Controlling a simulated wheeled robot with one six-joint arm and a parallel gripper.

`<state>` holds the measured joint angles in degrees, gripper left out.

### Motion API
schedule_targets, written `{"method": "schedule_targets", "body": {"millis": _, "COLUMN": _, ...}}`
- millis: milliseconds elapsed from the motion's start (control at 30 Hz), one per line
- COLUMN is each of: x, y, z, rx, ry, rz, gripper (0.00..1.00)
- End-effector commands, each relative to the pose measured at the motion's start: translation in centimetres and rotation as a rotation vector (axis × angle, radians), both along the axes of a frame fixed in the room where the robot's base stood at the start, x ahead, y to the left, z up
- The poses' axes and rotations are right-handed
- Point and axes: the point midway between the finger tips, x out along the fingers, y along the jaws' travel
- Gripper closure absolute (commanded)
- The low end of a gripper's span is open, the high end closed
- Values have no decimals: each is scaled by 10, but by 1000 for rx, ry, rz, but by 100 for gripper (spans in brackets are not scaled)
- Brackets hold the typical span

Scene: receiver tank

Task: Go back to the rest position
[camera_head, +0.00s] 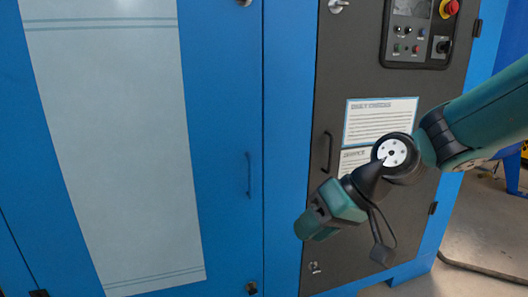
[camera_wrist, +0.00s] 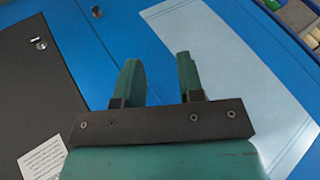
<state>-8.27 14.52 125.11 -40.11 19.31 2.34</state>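My gripper (camera_wrist: 160,70) shows its two green fingers in the wrist view, standing apart with blue panel visible between them. It is open and holds nothing. In the head view my arm reaches in from the right, and my gripper (camera_head: 318,224) is at its lower left end, in front of the cabinet. The fingertips are hard to make out there. How far the gripper is from the cabinet front cannot be told.
The blue cabinet (camera_head: 225,90) fills the left, with a pale striped panel (camera_head: 120,130). A dark door (camera_head: 340,70) with a handle, notices (camera_head: 375,120) and a control panel (camera_head: 420,35) stands behind my arm. Open floor (camera_head: 480,230) shows at the lower right.

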Motion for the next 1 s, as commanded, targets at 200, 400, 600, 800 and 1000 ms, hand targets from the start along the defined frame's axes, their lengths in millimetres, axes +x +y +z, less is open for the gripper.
{"method": "schedule_targets", "body": {"millis": 200, "x": -98, "y": -26, "z": 23, "rx": -179, "ry": 19, "rz": 95, "gripper": 65}}
{"method": "schedule_targets", "body": {"millis": 400, "x": -162, "y": -53, "z": 25, "rx": -295, "ry": 45, "rz": 140, "gripper": 65}}
{"method": "schedule_targets", "body": {"millis": 600, "x": -183, "y": -65, "z": 59, "rx": -337, "ry": 59, "rz": 155, "gripper": 65}}
{"method": "schedule_targets", "body": {"millis": 800, "x": -183, "y": -64, "z": 110, "rx": -335, "ry": 58, "rz": 154, "gripper": 65}}
{"method": "schedule_targets", "body": {"millis": 1000, "x": -182, "y": -64, "z": 181, "rx": -334, "ry": 58, "rz": 154, "gripper": 65}}
